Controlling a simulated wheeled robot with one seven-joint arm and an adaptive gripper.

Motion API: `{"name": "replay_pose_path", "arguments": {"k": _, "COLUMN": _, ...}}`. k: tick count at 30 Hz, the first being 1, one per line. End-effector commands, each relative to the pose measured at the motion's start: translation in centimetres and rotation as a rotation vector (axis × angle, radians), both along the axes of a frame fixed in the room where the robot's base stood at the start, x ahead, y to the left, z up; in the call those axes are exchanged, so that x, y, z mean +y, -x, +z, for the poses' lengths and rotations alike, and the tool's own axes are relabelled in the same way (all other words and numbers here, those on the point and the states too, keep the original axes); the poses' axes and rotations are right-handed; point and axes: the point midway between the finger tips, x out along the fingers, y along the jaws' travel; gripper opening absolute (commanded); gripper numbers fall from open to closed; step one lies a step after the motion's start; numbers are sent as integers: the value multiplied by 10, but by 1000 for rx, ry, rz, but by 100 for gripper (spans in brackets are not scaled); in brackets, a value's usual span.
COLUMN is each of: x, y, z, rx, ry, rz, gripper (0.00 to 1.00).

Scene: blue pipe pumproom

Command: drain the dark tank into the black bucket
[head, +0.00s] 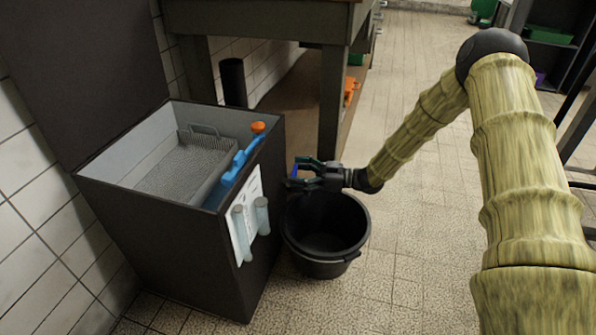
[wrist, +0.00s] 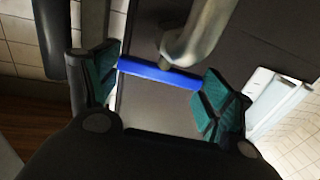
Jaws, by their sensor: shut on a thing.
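The dark tank (head: 190,240) stands at the left in the head view with its lid raised. A grey mesh basket (head: 185,165) sits inside it. The black bucket (head: 327,258) stands on the floor against the tank's right side; its visible inside looks dark and empty. My gripper (head: 299,173) is above the bucket's back rim, at the tank's side. In the wrist view my gripper (wrist: 157,82) is shut on a blue valve handle (wrist: 160,73), its teal pads at the handle's two ends. A grey metal pipe (wrist: 200,35) curves over the handle. In the head view, my fingers mostly hide the handle.
Tiled floor (head: 410,225) is open at the right.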

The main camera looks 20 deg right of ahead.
Motion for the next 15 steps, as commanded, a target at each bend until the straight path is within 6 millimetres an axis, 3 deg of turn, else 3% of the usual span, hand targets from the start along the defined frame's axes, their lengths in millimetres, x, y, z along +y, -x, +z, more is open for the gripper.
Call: {"name": "replay_pose_path", "arguments": {"k": 15, "x": -1, "y": -5, "z": 1, "rx": -1, "ry": 3, "rz": 315, "gripper": 56}}
